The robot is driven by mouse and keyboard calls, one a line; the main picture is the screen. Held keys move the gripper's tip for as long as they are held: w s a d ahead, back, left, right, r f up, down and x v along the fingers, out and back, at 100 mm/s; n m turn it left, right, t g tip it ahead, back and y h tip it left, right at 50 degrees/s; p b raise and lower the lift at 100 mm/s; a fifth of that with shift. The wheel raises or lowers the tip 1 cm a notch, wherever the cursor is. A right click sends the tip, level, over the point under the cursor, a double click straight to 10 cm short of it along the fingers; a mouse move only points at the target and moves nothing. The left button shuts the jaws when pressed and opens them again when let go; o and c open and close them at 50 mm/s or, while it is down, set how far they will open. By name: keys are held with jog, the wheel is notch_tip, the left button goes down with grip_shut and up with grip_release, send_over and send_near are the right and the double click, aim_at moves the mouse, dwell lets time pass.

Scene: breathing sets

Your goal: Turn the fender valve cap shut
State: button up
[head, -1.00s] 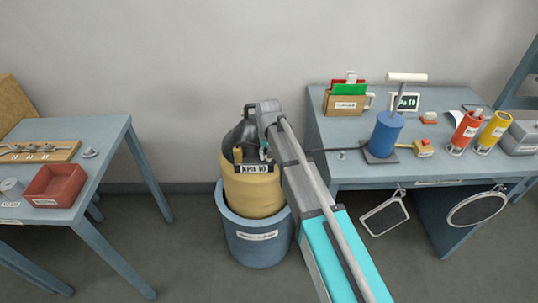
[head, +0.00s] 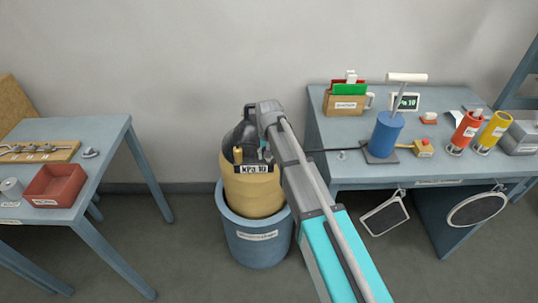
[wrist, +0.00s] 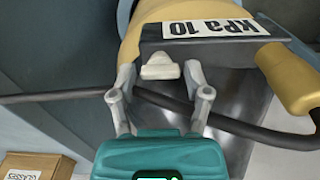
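The tan fender (head: 254,190) with a black top stands in a blue tub (head: 258,245). Its label reads "kPa 10" and also shows in the wrist view (wrist: 210,28). A small pale valve cap (wrist: 160,68) shows in the wrist view just below the label. My gripper (wrist: 160,72) has one finger on each side of the cap, with a visible gap on both sides. It appears not to touch the cap. In the head view my arm's end covers the valve area, so the cap is not clear there.
A dark hose (wrist: 215,121) passes close by the fingers, and a brass-coloured fitting (wrist: 285,78) is at the right. A blue pump (head: 386,135) stands on the right table (head: 350,170). The left table (head: 75,130) holds a red tray (head: 56,186).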

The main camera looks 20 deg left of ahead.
jog(key=shift+n, duration=0.4)
jog(key=n, duration=0.8)
jog(key=shift+n, duration=0.3)
jog(key=n, duration=0.8)
jog(key=shift+n, duration=0.4)
notch_tip(320, 180, up, 14)
jog(key=p, duration=1.4)
jog(key=s+d+m, duration=0.3)
jog(key=d+m, duration=0.4)
jog(key=d, duration=0.6)
jog(key=s+d+f+m+b, duration=0.1)
jog(key=s+d+m, duration=0.2)
jog(key=d+m, duration=0.4)
jog(key=shift+d, duration=3.55)
